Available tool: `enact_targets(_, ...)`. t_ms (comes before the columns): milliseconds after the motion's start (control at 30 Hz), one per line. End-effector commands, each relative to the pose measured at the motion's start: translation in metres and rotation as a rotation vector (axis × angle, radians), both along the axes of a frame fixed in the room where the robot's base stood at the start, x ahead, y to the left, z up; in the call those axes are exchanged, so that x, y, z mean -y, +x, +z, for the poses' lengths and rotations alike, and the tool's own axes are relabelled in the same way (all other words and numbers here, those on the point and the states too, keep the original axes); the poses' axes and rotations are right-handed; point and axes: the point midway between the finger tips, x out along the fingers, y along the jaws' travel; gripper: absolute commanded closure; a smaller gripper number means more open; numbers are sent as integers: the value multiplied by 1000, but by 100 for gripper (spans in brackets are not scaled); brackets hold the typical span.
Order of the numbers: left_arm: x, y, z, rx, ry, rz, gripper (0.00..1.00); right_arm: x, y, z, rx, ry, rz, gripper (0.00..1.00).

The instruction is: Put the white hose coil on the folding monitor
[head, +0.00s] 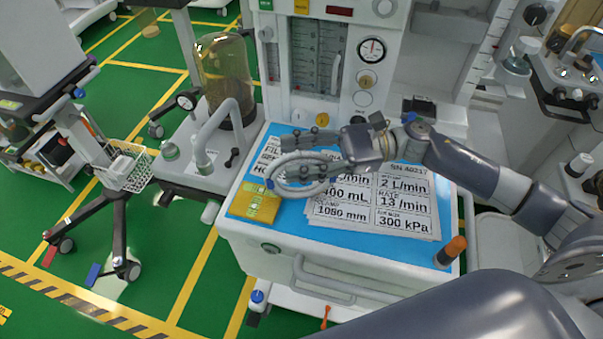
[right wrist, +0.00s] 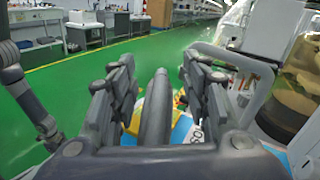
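The white hose coil (head: 296,193), pale grey in this light, is at the left part of the blue worktop, beside the yellow item. My right gripper (head: 285,158) is at the coil, its fingers spread apart. In the right wrist view, a section of the hose (right wrist: 156,112) passes between the fingers (right wrist: 160,88), with a gap visible on each side. Whether the coil rests on the worktop is hard to tell. A flat yellow item (head: 254,204) lies at the worktop's left front corner. I cannot tell which thing is the folding monitor. My left gripper is not in view.
Printed sheets (head: 400,205) cover much of the blue worktop. An orange-capped bottle (head: 451,250) stands at its right front corner. A curved grey pipe (head: 213,125) and a clear canister (head: 226,75) rise at the left. A wheeled stand (head: 118,215) is on the green floor.

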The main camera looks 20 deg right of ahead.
Motion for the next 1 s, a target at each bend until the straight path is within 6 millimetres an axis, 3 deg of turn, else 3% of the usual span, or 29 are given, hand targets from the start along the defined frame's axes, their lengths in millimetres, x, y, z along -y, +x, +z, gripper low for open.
enact_targets(33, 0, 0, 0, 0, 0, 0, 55, 0, 0, 0, 0, 0, 0, 73)
enact_targets(167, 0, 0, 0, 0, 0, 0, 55, 0, 0, 0, 0, 0, 0, 100)
enact_targets(633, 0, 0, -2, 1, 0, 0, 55, 0, 0, 6, 1, 2, 1, 100)
enact_targets(867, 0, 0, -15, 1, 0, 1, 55, 0, 0, 35, 7, 0, 1, 100)
enact_targets(1000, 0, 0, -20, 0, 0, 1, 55, -8, -29, 34, -3, -1, 6, 100)
